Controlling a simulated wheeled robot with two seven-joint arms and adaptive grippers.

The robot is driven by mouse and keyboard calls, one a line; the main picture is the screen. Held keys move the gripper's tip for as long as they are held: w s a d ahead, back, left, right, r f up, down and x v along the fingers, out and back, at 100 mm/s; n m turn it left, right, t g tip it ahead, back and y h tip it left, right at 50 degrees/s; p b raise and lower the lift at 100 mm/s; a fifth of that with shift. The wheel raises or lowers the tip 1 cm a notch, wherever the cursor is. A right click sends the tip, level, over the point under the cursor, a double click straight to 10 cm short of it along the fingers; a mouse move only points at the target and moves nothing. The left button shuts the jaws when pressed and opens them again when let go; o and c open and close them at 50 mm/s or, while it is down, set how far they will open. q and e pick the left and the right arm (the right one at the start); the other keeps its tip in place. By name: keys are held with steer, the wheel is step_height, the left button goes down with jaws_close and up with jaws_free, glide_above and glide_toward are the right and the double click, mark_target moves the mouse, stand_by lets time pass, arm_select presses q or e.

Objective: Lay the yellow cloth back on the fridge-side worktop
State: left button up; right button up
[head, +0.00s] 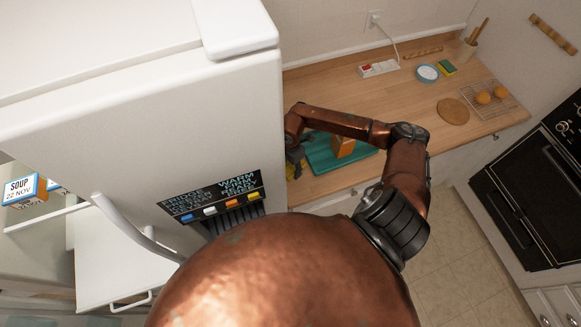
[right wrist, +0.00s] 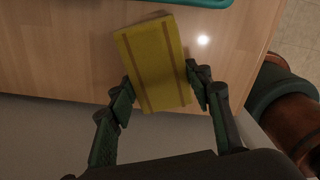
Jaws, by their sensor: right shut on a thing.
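The yellow cloth (right wrist: 153,58) is a folded rectangle with two darker stripes, seen in the right wrist view. My right gripper (right wrist: 160,82) is shut on it, one finger at each long side. The cloth shows against the wooden worktop (right wrist: 50,50); I cannot tell whether it touches the wood. In the head view my right gripper (head: 294,164) is over the worktop's left end (head: 325,186), close beside the white fridge (head: 240,125). The cloth is not clearly visible there. My left gripper is not in view.
A teal board (head: 325,155) with an orange-brown block (head: 343,146) lies right of the gripper. A socket strip (head: 378,69), blue-rimmed dish (head: 427,73), sponge (head: 446,67), round wooden mat (head: 453,111) and rack (head: 508,98) with round buns stand farther right. The worktop's middle looks clear.

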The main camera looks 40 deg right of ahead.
mark_target(291, 168)
steer(key=shift+f, duration=0.15)
steer(key=o, duration=1.2)
steer(key=shift+r, duration=0.45)
step_height(291, 168, up, 12)
steer(key=b, duration=0.2)
steer(key=shift+f+b, duration=0.25)
steer(key=shift+b, duration=0.15)
